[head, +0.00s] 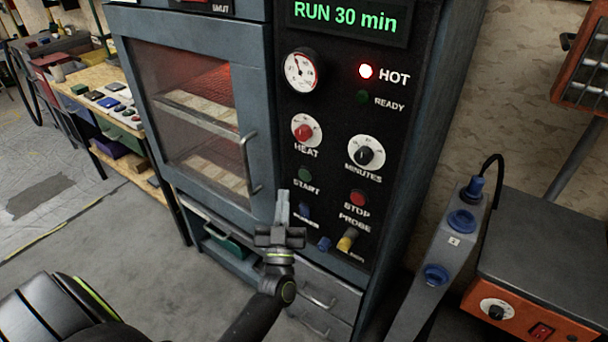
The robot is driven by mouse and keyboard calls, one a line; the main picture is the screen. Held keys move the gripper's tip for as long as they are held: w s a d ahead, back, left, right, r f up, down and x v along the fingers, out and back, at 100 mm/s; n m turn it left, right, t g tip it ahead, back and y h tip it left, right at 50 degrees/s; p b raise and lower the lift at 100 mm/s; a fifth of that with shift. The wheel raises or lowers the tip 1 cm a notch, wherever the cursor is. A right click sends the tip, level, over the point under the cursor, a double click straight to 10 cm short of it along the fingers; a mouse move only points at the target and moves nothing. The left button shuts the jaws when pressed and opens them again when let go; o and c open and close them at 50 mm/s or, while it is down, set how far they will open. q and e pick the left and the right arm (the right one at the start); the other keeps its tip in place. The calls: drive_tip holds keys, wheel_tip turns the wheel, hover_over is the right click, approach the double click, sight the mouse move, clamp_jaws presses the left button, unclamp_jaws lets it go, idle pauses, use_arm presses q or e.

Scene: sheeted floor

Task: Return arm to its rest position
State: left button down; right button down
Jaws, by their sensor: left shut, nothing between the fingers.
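My left gripper (282,200) is in the lower middle of the head view, fingers shut and pointing up. Nothing shows between them. It stands in front of the oven's control panel (325,165), overlapping the panel's lower left edge and the area below the START button (304,174). I cannot tell whether the fingertips touch the panel. My left arm runs down from the gripper to the bottom edge. My right gripper is not in view.
The grey oven (262,90) has a closed glass door with a vertical handle (249,165). An orange-fronted unit (520,310) stands right. Open floor (130,240) lies left.

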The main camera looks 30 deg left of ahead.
use_arm(q)
drive_tip(key=shift+f, duration=0.1)
idle(0.6)
drive_tip(key=s+d+f+m+g+h, duration=0.1)
drive_tip(key=s+f+m+g+h, duration=0.15)
drive_tip(key=f, duration=0.85)
drive_tip(key=s+f+m+g+h, duration=0.1)
drive_tip(key=s+f+g+h, duration=0.25)
drive_tip(key=f, duration=0.75)
drive_tip(key=s+d+f+m+g+h, duration=0.1)
drive_tip(key=s+f+m+g+h, duration=0.15)
drive_tip(key=f, duration=0.95)
drive_tip(key=s+f+g+h, duration=0.2)
drive_tip(key=s+f+g, duration=0.4)
drive_tip(key=s+f, duration=0.75)
drive_tip(key=s+f+g, duration=0.3)
drive_tip(key=s, duration=0.7)
drive_tip(key=s+f+n+g, duration=0.1)
drive_tip(key=s+f+g, duration=0.2)
drive_tip(key=s, duration=0.8)
drive_tip(key=shift+f+g, duration=0.25)
drive_tip(key=shift+g, duration=0.1)
